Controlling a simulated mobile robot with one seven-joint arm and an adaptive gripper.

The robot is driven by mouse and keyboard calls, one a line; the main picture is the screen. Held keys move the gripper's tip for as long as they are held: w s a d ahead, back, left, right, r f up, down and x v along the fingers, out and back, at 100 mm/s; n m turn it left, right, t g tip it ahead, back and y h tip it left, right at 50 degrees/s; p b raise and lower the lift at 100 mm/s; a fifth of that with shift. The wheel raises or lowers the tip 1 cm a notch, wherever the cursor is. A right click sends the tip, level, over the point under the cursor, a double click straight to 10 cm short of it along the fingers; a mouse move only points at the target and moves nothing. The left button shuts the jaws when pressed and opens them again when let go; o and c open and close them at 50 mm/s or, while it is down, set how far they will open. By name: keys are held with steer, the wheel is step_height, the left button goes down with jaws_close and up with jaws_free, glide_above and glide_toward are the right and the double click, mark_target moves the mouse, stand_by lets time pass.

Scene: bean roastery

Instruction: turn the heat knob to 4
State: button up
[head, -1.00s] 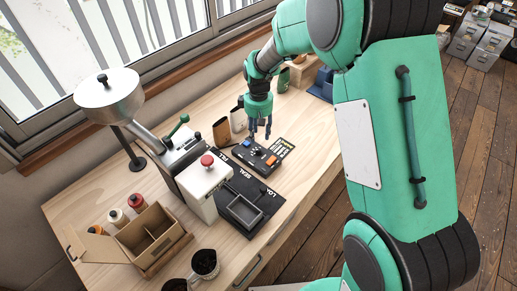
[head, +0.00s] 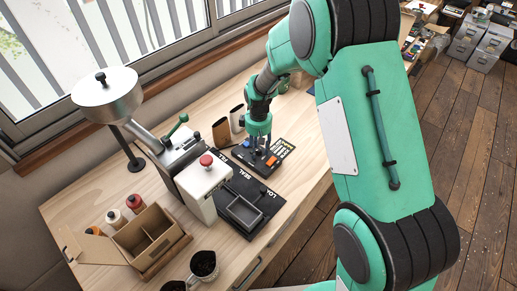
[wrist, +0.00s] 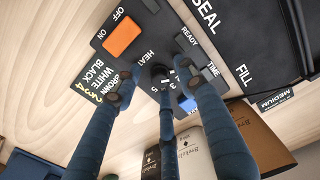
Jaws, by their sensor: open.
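The dark control panel (head: 266,158) lies on the wooden bench. In the wrist view the panel (wrist: 147,22) carries the word HEAT beside a small black heat knob (wrist: 160,73). Some dial numbers show by the knob, among them 3 and 5. A finger partly covers the knob, and I cannot tell where it points. My gripper (head: 262,150) is above the panel, pointing down. In the wrist view its blue fingers (wrist: 158,85) are spread open around the knob; I cannot tell whether they touch it.
An orange on/off switch (wrist: 122,36) and a blue button (wrist: 187,104) sit near the knob. A colour code label (wrist: 99,86) is at the panel's edge. A black mat (head: 283,205) and a white sealing machine (head: 203,190) are beside the panel. Coffee bags (head: 222,133) stand behind.

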steer(key=shift+c, duration=0.5)
jaws_close()
